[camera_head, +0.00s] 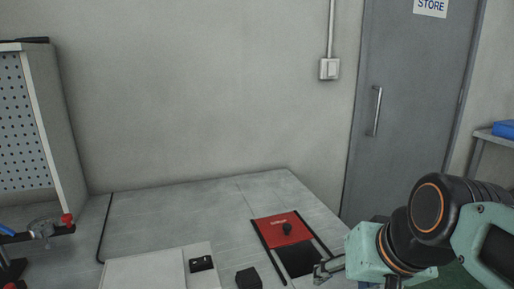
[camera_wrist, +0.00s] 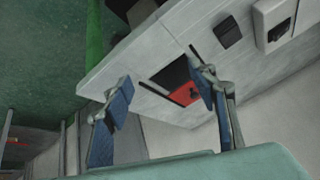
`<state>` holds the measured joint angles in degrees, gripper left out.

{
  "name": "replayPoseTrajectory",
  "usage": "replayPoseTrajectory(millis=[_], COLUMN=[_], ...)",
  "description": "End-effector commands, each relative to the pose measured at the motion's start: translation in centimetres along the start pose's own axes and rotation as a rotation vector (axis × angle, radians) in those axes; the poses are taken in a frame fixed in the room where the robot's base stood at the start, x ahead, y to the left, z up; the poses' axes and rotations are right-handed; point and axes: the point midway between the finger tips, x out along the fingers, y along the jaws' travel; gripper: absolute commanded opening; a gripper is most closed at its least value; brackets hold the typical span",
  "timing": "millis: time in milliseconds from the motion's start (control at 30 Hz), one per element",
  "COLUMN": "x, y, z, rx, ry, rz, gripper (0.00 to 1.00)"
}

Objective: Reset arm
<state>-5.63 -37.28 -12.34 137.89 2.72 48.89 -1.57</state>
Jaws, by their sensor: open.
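My gripper (camera_head: 328,268) is at the lower right of the head view, close to the right edge of the table. In the wrist view its two blue-padded fingers (camera_wrist: 165,95) stand wide apart with nothing between them. The fingers are open and empty. Part of my arm fills the right side of the head view.
A grey table (camera_head: 170,215) carries a red plate with a black knob (camera_head: 286,229) between dark rails, a black block (camera_head: 248,278) and a pale box with a black switch (camera_head: 201,264). A pegboard cabinet (camera_head: 22,130) stands left. A grey door (camera_head: 405,110) is behind.

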Motion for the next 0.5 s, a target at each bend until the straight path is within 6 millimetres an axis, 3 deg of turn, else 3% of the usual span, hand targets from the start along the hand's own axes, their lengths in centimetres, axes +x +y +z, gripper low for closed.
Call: replayPoseTrajectory(millis=[200, 500], x=[0.0, -6.3], y=[-1.1, -2.3], z=[4.9, 1.0], rx=[-0.136, -0.132], ry=[-0.036, -0.037], rz=[0.123, 0.115], gripper=[0.53, 0.53])
